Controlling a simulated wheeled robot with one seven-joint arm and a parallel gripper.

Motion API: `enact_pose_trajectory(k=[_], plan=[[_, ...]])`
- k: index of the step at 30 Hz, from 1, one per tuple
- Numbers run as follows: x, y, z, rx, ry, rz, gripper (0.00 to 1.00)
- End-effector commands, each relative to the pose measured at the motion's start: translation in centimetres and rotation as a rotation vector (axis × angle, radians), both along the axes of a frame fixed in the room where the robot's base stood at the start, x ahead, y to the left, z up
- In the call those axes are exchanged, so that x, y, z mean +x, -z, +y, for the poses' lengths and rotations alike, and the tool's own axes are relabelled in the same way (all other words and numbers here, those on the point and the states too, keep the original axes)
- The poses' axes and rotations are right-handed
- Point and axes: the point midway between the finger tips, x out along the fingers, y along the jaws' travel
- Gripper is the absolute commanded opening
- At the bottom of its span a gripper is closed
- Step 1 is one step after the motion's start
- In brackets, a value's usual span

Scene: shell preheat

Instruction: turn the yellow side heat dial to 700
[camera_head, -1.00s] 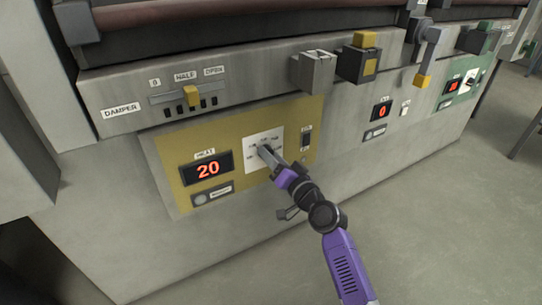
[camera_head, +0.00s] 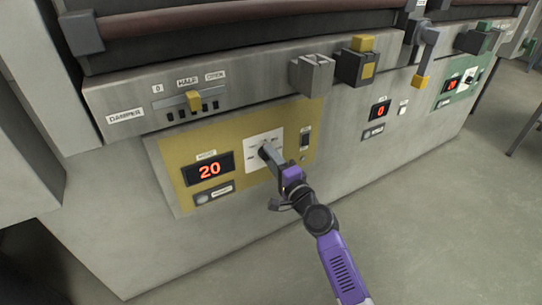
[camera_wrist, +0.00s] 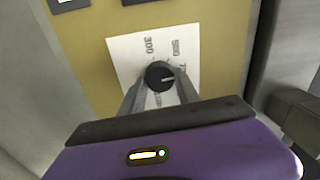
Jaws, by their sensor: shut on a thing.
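The yellow side's heat dial (camera_wrist: 159,75) is a round black knob with a pale pointer line, on a white scale plate (camera_head: 251,141) with printed numbers. In the wrist view the plate reads 300 and 500, with other marks partly hidden by my gripper. The pointer line lies toward the picture's right, below the 500 mark. My gripper (camera_wrist: 158,92) is shut on the dial, a finger on either side. In the head view my gripper (camera_head: 266,152) covers most of the dial. The red heat display (camera_head: 208,169) on the yellow panel reads 20.
A damper slider with a yellow handle (camera_head: 194,100) is above the panel. A small switch (camera_head: 305,137) sits right of the dial plate. A yellow-tipped lever (camera_head: 421,80) and a green panel (camera_head: 456,84) are further right. Open floor lies in front.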

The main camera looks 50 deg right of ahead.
Motion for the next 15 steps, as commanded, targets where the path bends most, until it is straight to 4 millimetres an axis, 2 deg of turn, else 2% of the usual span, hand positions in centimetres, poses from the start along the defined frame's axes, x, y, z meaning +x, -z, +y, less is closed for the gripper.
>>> enact_pose_trajectory(k=[15], plan=[[-0.11,0.13,-0.10,0.057,0.003,-0.015,0.00]])
